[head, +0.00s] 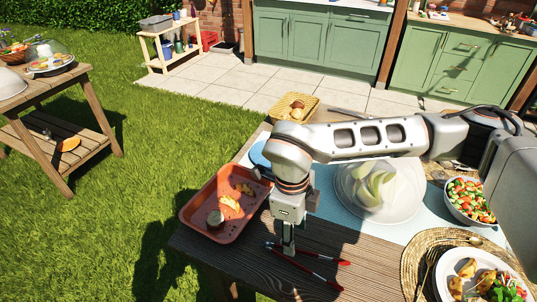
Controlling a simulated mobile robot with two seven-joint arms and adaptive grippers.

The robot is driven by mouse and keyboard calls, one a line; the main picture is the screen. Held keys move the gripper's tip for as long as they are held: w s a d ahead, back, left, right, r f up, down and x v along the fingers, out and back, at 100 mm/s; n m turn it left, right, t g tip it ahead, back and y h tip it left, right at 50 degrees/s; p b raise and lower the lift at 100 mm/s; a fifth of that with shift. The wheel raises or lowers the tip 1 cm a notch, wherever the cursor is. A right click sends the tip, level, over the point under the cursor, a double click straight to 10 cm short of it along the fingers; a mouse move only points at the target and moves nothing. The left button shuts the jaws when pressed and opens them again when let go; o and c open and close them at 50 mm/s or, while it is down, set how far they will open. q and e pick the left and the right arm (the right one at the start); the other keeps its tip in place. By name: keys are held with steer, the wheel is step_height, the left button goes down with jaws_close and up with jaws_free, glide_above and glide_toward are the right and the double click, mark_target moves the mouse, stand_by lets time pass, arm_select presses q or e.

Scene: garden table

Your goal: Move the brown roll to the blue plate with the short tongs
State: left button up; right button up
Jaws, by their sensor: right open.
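My right gripper (288,250) points down over the near edge of the wooden table, open. Tongs (312,275) with red-tipped arms lie on the wood right at its fingers; I cannot tell whether they touch. A wicker basket (283,111) at the far end of the table holds rolls, one of them a brown roll (297,104). The blue plate (257,154) shows only as a sliver left of my right arm, which hides the rest. My left gripper is out of view.
An orange-red tray (189,212) with food pieces and a small jar stands left of the gripper. A clear bowl of pale wedges, a salad bowl (468,201) and a woven placemat with a filled plate (486,283) are to the right.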

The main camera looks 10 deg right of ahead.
mark_target(296, 260)
steer(key=shift+f, duration=0.1)
steer(key=f+b, duration=0.1)
steer(key=f, duration=0.1)
steer(key=f+b, duration=0.1)
steer(key=f, duration=0.1)
steer(key=f+b, duration=0.2)
steer(key=f, duration=0.1)
steer(key=shift+s+d+f, duration=0.1)
steer(key=shift+s+d, duration=0.15)
steer(key=shift+d, duration=0.05)
steer(key=shift+f, duration=0.8)
steer(key=c, duration=0.7)
